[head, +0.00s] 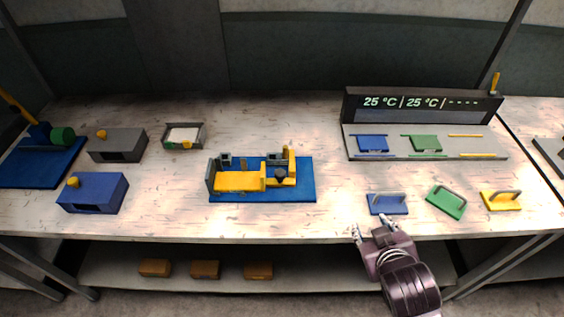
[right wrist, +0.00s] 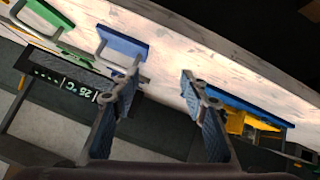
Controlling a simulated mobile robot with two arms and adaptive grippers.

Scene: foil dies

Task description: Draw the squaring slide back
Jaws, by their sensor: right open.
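A yellow sliding fixture (head: 238,181) with grey end blocks and a small upright yellow post (head: 291,160) sits on a blue base plate (head: 300,192) at the middle of the bench. I take this to be the squaring slide. The plate (right wrist: 240,100) and part of the yellow fixture (right wrist: 250,123) also show at the right of the right wrist view. My right gripper (head: 370,229) is open and empty at the bench's front edge, right of the plate and apart from it. Its spread fingers (right wrist: 160,88) show in the right wrist view. My left gripper is out of view.
Blue (head: 387,204), green (head: 446,202) and yellow (head: 501,200) handled dies lie at the front right. Behind them stands a grey station (head: 351,143) with a temperature display (head: 421,103). Blue (head: 93,192) and grey (head: 117,145) boxes stand left. Bench between plate and blue die is clear.

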